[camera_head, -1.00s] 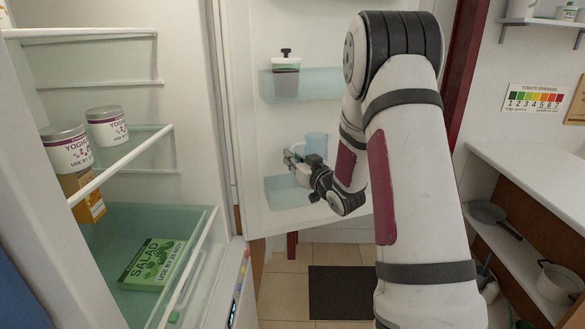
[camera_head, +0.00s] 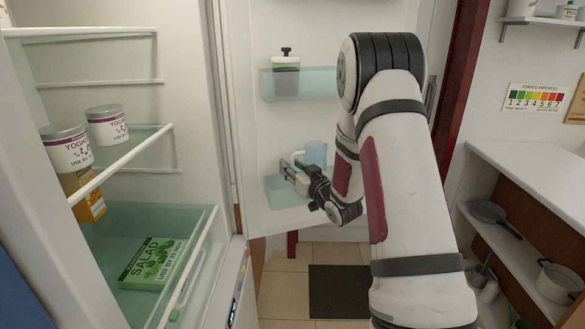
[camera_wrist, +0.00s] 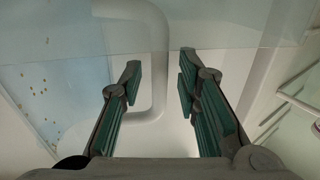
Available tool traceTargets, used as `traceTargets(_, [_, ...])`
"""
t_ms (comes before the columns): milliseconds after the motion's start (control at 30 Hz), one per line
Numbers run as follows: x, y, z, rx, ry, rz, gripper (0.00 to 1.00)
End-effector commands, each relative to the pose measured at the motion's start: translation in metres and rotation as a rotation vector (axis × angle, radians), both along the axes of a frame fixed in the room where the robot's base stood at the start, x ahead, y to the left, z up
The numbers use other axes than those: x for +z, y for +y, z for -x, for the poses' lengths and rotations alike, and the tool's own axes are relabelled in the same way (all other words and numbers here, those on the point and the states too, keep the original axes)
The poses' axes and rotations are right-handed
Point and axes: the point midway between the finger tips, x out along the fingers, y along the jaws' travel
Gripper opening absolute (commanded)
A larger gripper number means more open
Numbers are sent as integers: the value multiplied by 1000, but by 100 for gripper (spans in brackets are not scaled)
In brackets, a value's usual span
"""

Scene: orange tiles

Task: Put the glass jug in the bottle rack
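The glass jug (camera_head: 315,153), pale blue and see-through, is upright at the lower door rack (camera_head: 283,192) of the open fridge. Its lower part is hidden by the rack and my gripper, so I cannot tell whether it rests on the rack's floor. My gripper (camera_head: 287,165) is just left of and in front of the jug, with its fingers parted. In the wrist view, my gripper (camera_wrist: 158,75) has its two green-padded fingers apart. A pale rounded loop (camera_wrist: 160,60), apparently the jug's handle, shows between them; I see no grip on it.
Fridge shelves at left hold yoghurt tubs (camera_head: 107,127) and a salad pack (camera_head: 152,263). A white counter (camera_head: 535,175) stands at right. The floor ahead is open, with a dark mat (camera_head: 340,291).

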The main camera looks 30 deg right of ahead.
Motion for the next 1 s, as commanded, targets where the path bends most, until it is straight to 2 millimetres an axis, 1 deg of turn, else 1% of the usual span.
traceTargets(167, [4,0,0,0,0,0,30])
traceTargets(233, [3,0,7,-1,1,0,30])
traceTargets(367, [3,0,28,-2,2,0,30])
traceTargets(600, [3,2,78,-3,2,0,30])
traceTargets(700, [3,3,96,-2,2,-1,30])
traceTargets(800, [3,4,108,-2,1,-1,30])
traceTargets(900, [3,5,116,0,1,0,30])
traceTargets(1000, [6,7,117,-2,12,9,30])
